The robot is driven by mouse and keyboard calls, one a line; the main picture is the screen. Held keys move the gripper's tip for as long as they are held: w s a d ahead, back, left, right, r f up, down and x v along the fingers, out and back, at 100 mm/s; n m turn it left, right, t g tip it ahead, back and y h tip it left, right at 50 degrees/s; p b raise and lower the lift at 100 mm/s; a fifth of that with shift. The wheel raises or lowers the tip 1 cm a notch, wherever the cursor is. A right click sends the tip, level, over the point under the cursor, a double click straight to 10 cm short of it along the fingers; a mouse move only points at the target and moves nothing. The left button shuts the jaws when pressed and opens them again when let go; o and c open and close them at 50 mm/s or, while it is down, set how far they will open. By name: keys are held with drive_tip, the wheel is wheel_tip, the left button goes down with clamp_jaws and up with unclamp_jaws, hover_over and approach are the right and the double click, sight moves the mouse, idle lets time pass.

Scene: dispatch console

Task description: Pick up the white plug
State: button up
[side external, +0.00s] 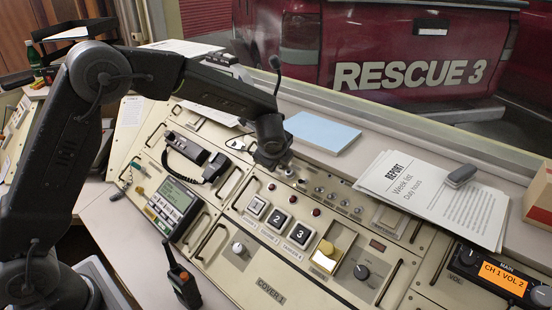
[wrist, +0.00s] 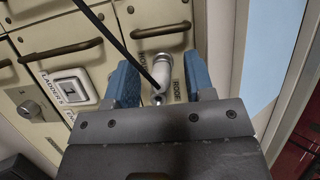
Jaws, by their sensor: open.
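The white plug (wrist: 164,74) stands out of a round metal socket beside the word ROOF on the cream panel. In the wrist view it sits between the two blue fingers of my gripper (wrist: 160,68), with a gap on each side. My gripper is open and holds nothing. In the side external view my gripper (side external: 277,160) is low over the upper part of the console panel. The plug is small there and partly hidden by the gripper.
Metal handles (wrist: 74,47) and a LADDERS switch (wrist: 69,88) are nearby. Numbered buttons (side external: 278,219), a blue pad (side external: 321,132) and report papers (side external: 440,197) surround the work area.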

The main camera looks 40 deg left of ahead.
clamp_jaws()
idle(0.4)
drive_tip(key=shift+r, duration=0.15)
wheel_tip(320, 180, up, 4)
drive_tip(key=shift+r, duration=0.1)
drive_tip(key=s+a+r, duration=0.5)
drive_tip(key=a+r, duration=0.2)
drive_tip(key=a, duration=0.3)
drive_tip(key=shift+s+a, duration=0.15)
drive_tip(key=shift+s, duration=0.25)
drive_tip(key=shift+s+r, duration=0.1)
drive_tip(key=shift+r, duration=0.15)
drive_tip(key=shift+s+r, duration=0.4)
drive_tip(key=shift+r, duration=0.2)
